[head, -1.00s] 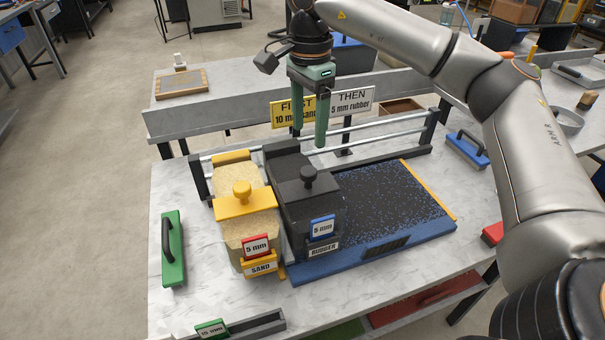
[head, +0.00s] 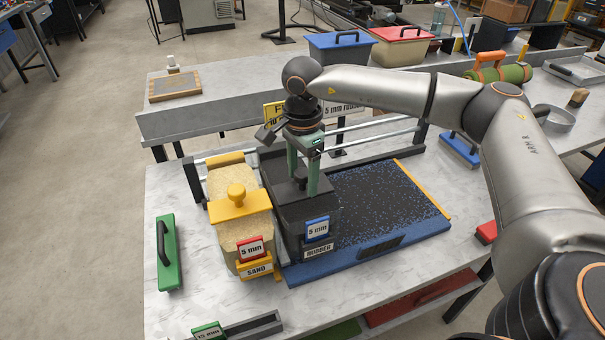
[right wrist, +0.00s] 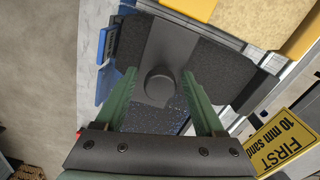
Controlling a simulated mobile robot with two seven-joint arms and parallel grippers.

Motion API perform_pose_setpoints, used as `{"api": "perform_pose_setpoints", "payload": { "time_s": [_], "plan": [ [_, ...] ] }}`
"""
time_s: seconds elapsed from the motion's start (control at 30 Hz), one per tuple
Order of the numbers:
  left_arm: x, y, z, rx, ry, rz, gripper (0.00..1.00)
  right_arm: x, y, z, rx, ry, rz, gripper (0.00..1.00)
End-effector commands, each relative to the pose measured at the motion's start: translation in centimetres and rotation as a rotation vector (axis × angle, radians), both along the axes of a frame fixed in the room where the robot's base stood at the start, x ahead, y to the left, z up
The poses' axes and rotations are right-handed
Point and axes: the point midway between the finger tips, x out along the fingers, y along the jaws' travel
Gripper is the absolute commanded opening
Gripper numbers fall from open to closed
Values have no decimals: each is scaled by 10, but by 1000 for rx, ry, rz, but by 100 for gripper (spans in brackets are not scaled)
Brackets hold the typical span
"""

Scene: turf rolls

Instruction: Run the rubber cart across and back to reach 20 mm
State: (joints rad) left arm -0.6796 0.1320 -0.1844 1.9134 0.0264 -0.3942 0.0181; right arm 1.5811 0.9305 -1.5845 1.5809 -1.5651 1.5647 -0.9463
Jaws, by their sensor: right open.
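The black rubber cart (head: 300,213) stands at the left end of the dark, blue-flecked bed (head: 385,205), with a blue "5 mm" tag (head: 317,229) and a "RUBBER" label (head: 319,252) on its front. My right gripper (head: 302,184) is open and points down over the cart, one finger on each side of its round black knob. In the right wrist view the knob (right wrist: 158,87) sits between the two open fingers (right wrist: 159,73), with gaps on both sides. Whether the fingertips reach fully below the knob's top is hard to tell. My left gripper is out of view.
The yellow sand cart (head: 240,232) stands close on the left, with a red "5 mm" tag (head: 251,249). Rails (head: 365,132) and a partly hidden "FIRST / THEN" sign stand behind. A green float (head: 167,252) lies left, a blue one (head: 460,149) right.

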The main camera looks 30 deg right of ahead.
Motion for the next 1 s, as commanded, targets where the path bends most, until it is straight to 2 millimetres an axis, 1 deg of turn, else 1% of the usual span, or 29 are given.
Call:
{"api": "perform_pose_setpoints", "payload": {
  "time_s": [0.03, 0.07, 0.67, 0.7, 1.0],
  "plan": [
    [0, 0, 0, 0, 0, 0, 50, 0, 0, 0, 0, 0, 0, 71],
    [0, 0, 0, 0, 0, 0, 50, 0, 0, 0, 0, 0, 0, 69],
    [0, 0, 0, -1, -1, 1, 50, 0, 0, 0, 0, 1, 0, 1],
    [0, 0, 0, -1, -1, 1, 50, 0, 0, 0, 0, 1, 0, 0],
    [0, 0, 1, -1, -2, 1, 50, 0, 0, 1, 0, 1, 0, 0]
  ]
}}
